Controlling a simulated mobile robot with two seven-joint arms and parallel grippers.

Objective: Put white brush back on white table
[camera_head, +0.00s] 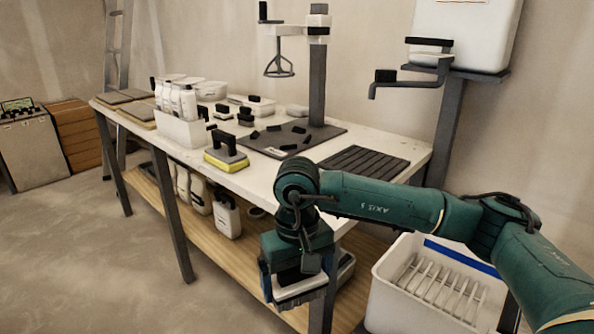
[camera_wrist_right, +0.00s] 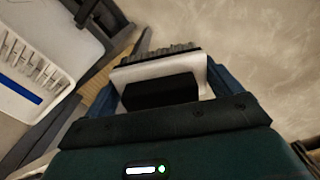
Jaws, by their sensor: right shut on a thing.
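The white brush (camera_head: 300,289) has a white body, a black grip and grey bristles. My right gripper (camera_head: 297,282) is shut on it and holds it in front of the table's near right end, below the level of the tabletop. In the right wrist view the brush (camera_wrist_right: 197,66) sits between the two blue fingers, with its bristles pointing away from the gripper. The white table (camera_head: 262,182) has a bare strip along its front edge. My left gripper is not in view.
A yellow-edged float (camera_head: 226,158) and a holder with white bottles (camera_head: 181,129) stand on the table. A dark mat (camera_head: 262,147) and a ribbed black mat (camera_head: 364,161) lie there too. A white tub (camera_head: 394,301) with a rack stands at lower right. A wooden shelf (camera_head: 262,262) runs below.

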